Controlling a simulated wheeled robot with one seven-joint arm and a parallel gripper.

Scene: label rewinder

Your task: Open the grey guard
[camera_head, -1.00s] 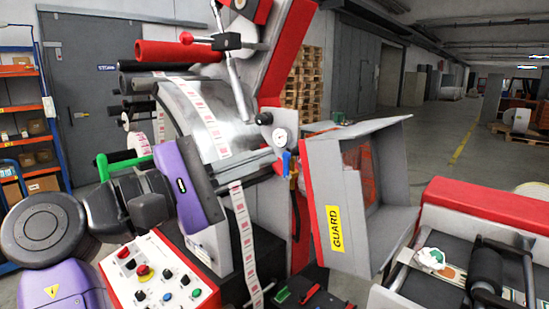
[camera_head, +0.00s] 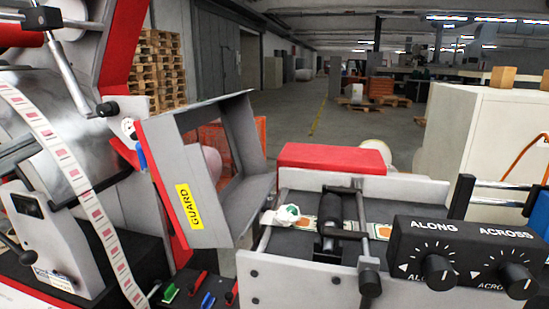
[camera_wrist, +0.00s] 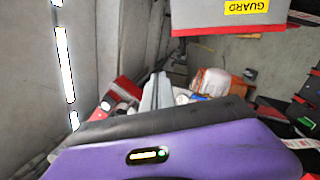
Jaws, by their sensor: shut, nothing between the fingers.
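The grey guard (camera_head: 172,158) is a hollow, box-like cover with a yellow GUARD label, left of centre in the head view. Its left edge runs along a red post, and its hollow side faces right. In the wrist view the guard (camera_wrist: 200,14) shows at the top, cut off, with its label upside down and a red lower edge. My gripper (camera_wrist: 157,92) shows only in the wrist view, beyond its purple housing. It is shut and empty, and the guard lies beyond it with a gap in the picture. The gripper is outside the head view.
The rewinder with its label strip (camera_head: 95,215) stands left of the guard. A roller unit (camera_head: 331,215) and a black box with ALONG and ACROSS knobs (camera_head: 465,255) stand to the right. A pale cabinet (camera_head: 480,135) is behind. Open floor (camera_head: 290,120) lies beyond the guard.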

